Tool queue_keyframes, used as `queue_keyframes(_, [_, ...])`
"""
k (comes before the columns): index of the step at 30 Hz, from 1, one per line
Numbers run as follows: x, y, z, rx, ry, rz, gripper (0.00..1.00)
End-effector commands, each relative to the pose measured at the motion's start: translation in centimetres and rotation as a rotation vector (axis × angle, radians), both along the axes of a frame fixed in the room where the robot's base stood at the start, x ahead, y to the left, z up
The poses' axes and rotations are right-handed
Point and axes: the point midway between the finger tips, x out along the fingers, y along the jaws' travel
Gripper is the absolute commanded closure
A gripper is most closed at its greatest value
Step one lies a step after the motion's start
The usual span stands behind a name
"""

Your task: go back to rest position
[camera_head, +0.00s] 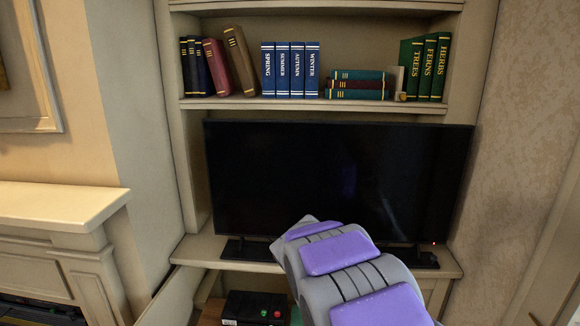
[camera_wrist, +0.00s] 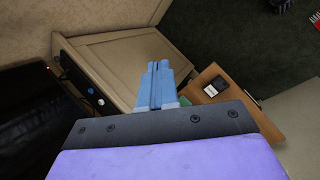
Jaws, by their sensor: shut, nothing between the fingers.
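My gripper (camera_wrist: 155,84) shows in the wrist view as two light-blue fingers pressed together, with nothing between them. In the head view my grey and purple arm rises from the lower right and ends in front of the lower part of the black television (camera_head: 335,180). The fingers are hidden in that view. The television stands on a cream shelf (camera_head: 205,248) in the alcove.
A bookshelf (camera_head: 320,104) with several books runs above the television. A black box (camera_head: 252,307) with red and green buttons sits low down. The mantel (camera_head: 50,203) is at left. A wooden surface (camera_wrist: 222,88) holds a small dark device (camera_wrist: 215,87); dark carpet lies beyond.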

Motion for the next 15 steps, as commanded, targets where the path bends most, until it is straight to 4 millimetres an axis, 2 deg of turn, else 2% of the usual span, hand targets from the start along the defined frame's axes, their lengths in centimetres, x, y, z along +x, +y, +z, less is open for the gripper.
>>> queue_keyframes(1, [-1.8, -0.9, 1.0, 0.022, -0.003, -0.045, 1.0])
queue_keyframes(6, [-7.8, -2.6, 2.8, 0.097, 0.002, -0.188, 1.0])
queue_keyframes(15, [-18.7, -3.4, 4.5, 0.24, 0.018, -0.422, 1.0])
